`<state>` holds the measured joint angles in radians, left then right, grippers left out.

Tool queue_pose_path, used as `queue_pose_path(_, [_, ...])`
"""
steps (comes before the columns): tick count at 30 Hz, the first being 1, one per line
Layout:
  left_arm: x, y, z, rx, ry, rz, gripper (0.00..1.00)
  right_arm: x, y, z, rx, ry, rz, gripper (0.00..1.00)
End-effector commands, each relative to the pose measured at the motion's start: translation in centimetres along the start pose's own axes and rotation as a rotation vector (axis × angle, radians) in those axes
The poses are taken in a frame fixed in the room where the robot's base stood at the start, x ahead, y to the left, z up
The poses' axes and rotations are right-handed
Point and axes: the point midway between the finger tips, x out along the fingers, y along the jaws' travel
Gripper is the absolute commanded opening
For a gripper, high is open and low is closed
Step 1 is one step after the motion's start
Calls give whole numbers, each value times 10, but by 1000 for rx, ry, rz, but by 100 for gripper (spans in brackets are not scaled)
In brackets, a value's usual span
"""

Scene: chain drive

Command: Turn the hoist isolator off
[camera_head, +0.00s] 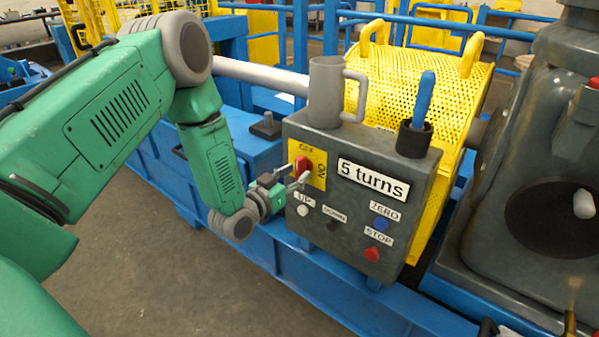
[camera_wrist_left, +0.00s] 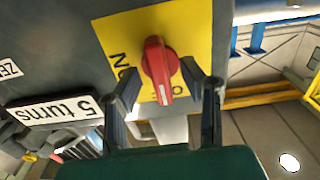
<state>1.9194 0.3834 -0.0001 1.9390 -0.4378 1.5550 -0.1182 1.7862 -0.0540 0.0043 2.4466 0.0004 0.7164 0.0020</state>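The hoist isolator is a red rotary knob (camera_head: 303,166) on a yellow plate (camera_head: 319,158) at the upper left of the grey control box's front (camera_head: 395,228). OFF is printed above the knob and ON to its right. My left gripper (camera_head: 293,175) is at the knob, fingers open. In the left wrist view the knob (camera_wrist_left: 158,68) lies between the two separated fingertips (camera_wrist_left: 166,90), with visible gaps on both sides. Its handle, with a pale line, points down toward partly hidden lettering on the OFF side. ON is at its left. My right gripper is not in view.
Below the plate are a white UP button (camera_head: 303,210), a dark DOWN button (camera_head: 333,225), a blue ZERO button (camera_head: 380,224) and a red STOP button (camera_head: 372,254). A grey mug (camera_head: 325,92) and a black cup with a blue stick (camera_head: 414,138) stand on the box. A "5 turns" sign (camera_head: 373,180) is on its front.

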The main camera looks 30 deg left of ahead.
Motion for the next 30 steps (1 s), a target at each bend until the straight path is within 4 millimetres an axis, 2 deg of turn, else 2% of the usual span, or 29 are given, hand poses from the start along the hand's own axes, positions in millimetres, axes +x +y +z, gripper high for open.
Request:
queue_pose_path(6, [-49,-1,2,-3,-7,-2,36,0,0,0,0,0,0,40])
queue_pose_path(13, [-88,-2,4,-2,-8,-2,36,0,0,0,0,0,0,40])
queue_pose_path(19, [-100,-2,4,-2,-7,-1,36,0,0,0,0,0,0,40])
queue_pose_path(30, [-100,-2,4,-2,-6,-1,36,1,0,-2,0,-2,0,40])
